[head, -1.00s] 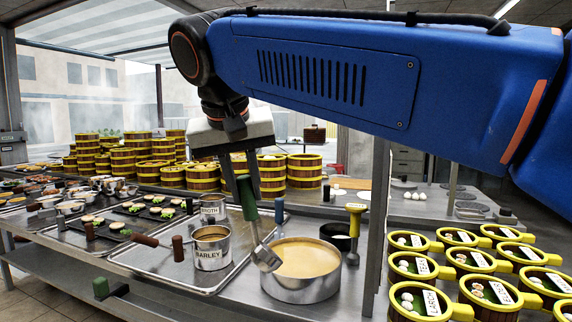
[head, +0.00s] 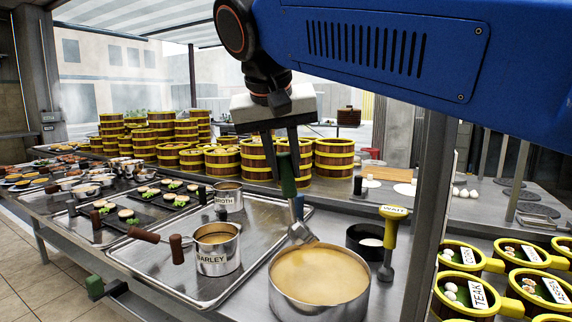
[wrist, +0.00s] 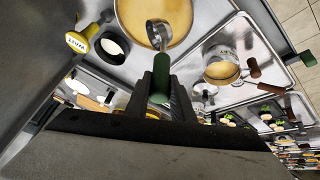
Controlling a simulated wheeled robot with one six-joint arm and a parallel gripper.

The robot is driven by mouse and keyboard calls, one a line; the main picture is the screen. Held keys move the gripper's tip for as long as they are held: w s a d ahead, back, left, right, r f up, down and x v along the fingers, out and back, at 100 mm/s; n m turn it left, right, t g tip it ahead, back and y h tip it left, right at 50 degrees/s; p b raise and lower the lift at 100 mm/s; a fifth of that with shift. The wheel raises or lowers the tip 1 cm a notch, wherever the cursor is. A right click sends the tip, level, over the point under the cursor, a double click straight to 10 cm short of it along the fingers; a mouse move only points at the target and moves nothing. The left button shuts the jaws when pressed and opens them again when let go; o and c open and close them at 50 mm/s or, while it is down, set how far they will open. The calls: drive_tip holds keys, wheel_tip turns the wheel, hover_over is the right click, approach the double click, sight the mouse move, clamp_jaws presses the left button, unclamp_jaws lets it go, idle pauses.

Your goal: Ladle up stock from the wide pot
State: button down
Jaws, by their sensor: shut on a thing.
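The wide steel pot (head: 281,300) stands at the bench's front edge, full of pale tan stock (head: 325,270). My gripper (head: 283,155) is shut on the green handle (head: 287,178) of a steel ladle. The ladle hangs down, its bowl (head: 301,234) by the pot's far rim in the head view. In the wrist view the bowl (wrist: 158,35) overlaps the pot's stock (wrist: 180,12) near the rim. I cannot tell whether the bowl touches the rim or holds any stock.
The BARLEY pot (head: 217,252) and BROTH pot (head: 228,197) stand on a metal tray (head: 180,287) at left. A black bowl (head: 365,240) and a yellow-handled tool (head: 390,240) are right of the wide pot. A post (head: 427,215) rises nearby. Steamers (head: 333,160) stand behind.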

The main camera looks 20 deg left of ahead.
drive_tip(key=shift+s, duration=0.15)
hover_over(301, 223)
drive_tip(key=s, duration=0.2)
drive_tip(key=shift+w+a+f, duration=0.1)
drive_tip(key=shift+a+f, duration=0.1)
drive_tip(key=shift+f, duration=1)
drive_tip(key=shift+w+a+f, duration=0.1)
drive_tip(key=shift+a+f, duration=0.1)
drive_tip(key=shift+f, duration=0.95)
drive_tip(key=shift+w+d+f, duration=0.15)
drive_tip(key=shift+d+f, duration=0.05)
drive_tip(key=shift+f, duration=0.8)
drive_tip(key=shift+w+d+f, duration=0.15)
drive_tip(key=shift+d+f, duration=0.05)
drive_tip(key=shift+f, duration=0.85)
drive_tip(key=shift+f, duration=0.7)
